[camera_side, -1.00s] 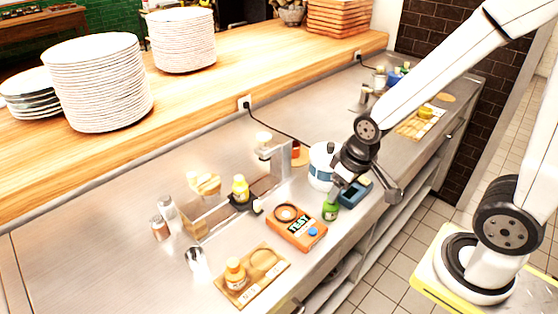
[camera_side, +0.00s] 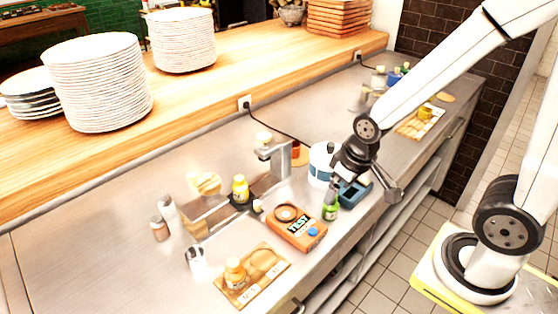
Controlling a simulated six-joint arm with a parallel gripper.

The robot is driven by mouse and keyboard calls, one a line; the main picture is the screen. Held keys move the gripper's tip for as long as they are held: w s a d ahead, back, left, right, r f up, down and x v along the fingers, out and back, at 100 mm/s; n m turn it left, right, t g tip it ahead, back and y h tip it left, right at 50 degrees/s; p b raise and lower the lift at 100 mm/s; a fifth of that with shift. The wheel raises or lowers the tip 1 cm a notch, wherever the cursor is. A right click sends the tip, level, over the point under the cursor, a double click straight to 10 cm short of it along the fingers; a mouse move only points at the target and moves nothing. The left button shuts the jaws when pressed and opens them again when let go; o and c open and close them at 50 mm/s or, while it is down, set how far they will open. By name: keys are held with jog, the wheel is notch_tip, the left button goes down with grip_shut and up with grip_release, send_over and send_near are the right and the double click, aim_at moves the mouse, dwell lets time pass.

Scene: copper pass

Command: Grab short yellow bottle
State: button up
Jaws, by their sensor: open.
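A short, squat yellow item (camera_side: 425,112), perhaps a bottle, sits on a wooden board at the far right of the counter. A yellow bottle (camera_side: 240,189) stands on a dark holder near the middle. An orange-yellow bottle with a pale cap (camera_side: 235,273) stands on the front wooden board. My gripper (camera_side: 332,198) is open, pointing down at a green bottle (camera_side: 331,212) beside the orange tester. Its fingers overlap the green bottle's top in view; whether they touch it I cannot tell. My gripper is well apart from all the yellow things.
The orange tester box (camera_side: 297,228) lies left of the green bottle. A blue device (camera_side: 354,192) and a white-and-blue pot (camera_side: 322,165) stand close to my gripper. A metal cup (camera_side: 196,258) is at the front left. The left part of the steel counter is bare.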

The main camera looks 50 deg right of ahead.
jog(key=shift+w+v, duration=0.55)
jog(key=shift+v, duration=1.8)
jog(key=n+g, duration=0.2)
jog(key=n, duration=1)
send_near(239, 177)
jog(key=shift+w+a+f+n+g, duration=0.1)
jog(key=shift+w+f+n+g, duration=0.1)
jog(key=shift+f+n+g, duration=0.1)
notch_tip(239, 177, down, 5)
jog(key=shift+f, duration=0.1)
jog(key=shift+f, duration=0.1)
jog(key=shift+f, duration=1.2)
jog(key=shift+f, duration=0.1)
